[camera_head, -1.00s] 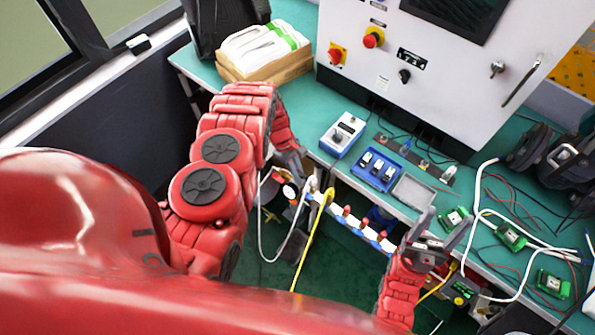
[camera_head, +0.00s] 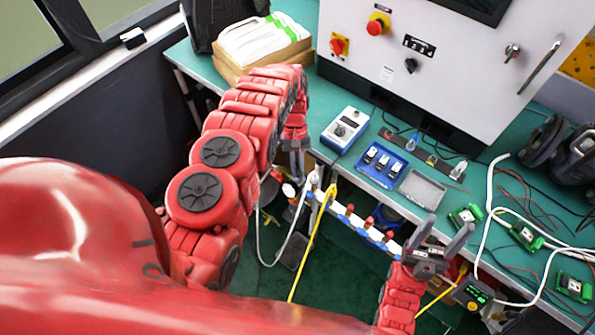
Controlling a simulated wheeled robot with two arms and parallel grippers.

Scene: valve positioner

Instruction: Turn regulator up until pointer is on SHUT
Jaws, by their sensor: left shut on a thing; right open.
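My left gripper (camera_head: 297,172) points down at the left end of a blue-and-white rail (camera_head: 352,219) with red knobs, below the bench's front edge. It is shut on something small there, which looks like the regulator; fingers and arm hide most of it. A small white round part (camera_head: 289,190) shows just left of the fingertips. The pointer and the SHUT mark are too small or hidden to read. My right gripper (camera_head: 443,232) is open and empty, fingers up, near the rail's right end.
A small device with a green display (camera_head: 473,293) is at lower right. Yellow (camera_head: 318,240) and white hoses hang from the rail's left end. The green bench (camera_head: 440,200) holds a blue tray (camera_head: 381,163), a grey tray (camera_head: 421,189) and green modules. A grey cabinet (camera_head: 450,70) stands behind.

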